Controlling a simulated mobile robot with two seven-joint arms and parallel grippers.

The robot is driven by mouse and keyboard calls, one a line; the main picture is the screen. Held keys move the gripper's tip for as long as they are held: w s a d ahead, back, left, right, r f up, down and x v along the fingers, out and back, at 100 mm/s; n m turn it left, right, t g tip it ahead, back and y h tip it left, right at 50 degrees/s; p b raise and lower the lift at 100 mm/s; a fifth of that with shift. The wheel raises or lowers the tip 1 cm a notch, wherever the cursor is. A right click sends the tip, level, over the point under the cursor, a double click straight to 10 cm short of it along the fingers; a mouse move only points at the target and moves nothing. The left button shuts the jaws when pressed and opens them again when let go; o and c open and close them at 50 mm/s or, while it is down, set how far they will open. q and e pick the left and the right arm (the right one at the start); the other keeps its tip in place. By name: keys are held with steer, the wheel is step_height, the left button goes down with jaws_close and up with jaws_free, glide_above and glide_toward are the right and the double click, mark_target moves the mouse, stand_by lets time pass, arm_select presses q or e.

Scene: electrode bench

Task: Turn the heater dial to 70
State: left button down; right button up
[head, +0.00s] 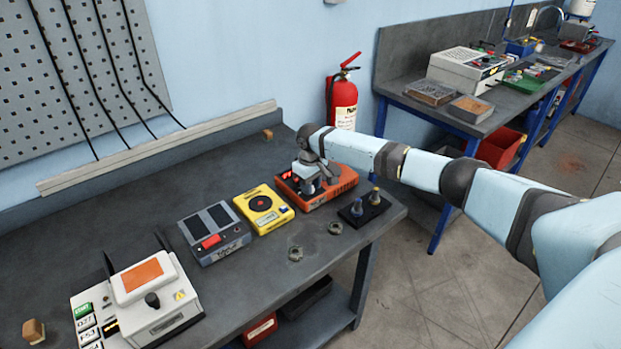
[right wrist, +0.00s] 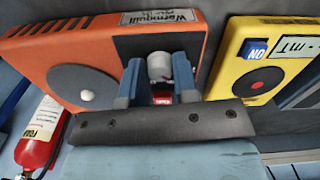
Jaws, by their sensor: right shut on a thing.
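The heater is an orange box (head: 340,190) near the back right of the bench; in the right wrist view (right wrist: 50,52) its dark round plate and a label partly reading "Warmquill" show. Its dial, a short grey-white cylinder (right wrist: 159,66), stands on the front part. My right gripper (head: 312,187) reaches over the heater and is shut on the dial, one blue-grey finger on each side in the right wrist view (right wrist: 158,76). A small red patch shows beside the dial, too covered to read. The dial's setting cannot be read. My left gripper is not seen.
A yellow device (head: 264,208) stands beside the heater, then a grey device with a red switch (head: 214,232). A black stand with two small knobs (head: 364,207) and two loose rings (head: 295,254) lie near the front edge. A white device (head: 140,290) stands front left.

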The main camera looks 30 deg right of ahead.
steer(key=shift+n+p, duration=0.6)
steer(key=shift+n, duration=0.8)
steer(key=o, duration=0.9)
step_height(320, 180, up, 14)
steer(key=shift+f+b, duration=0.1)
steer(key=shift+b, duration=0.45)
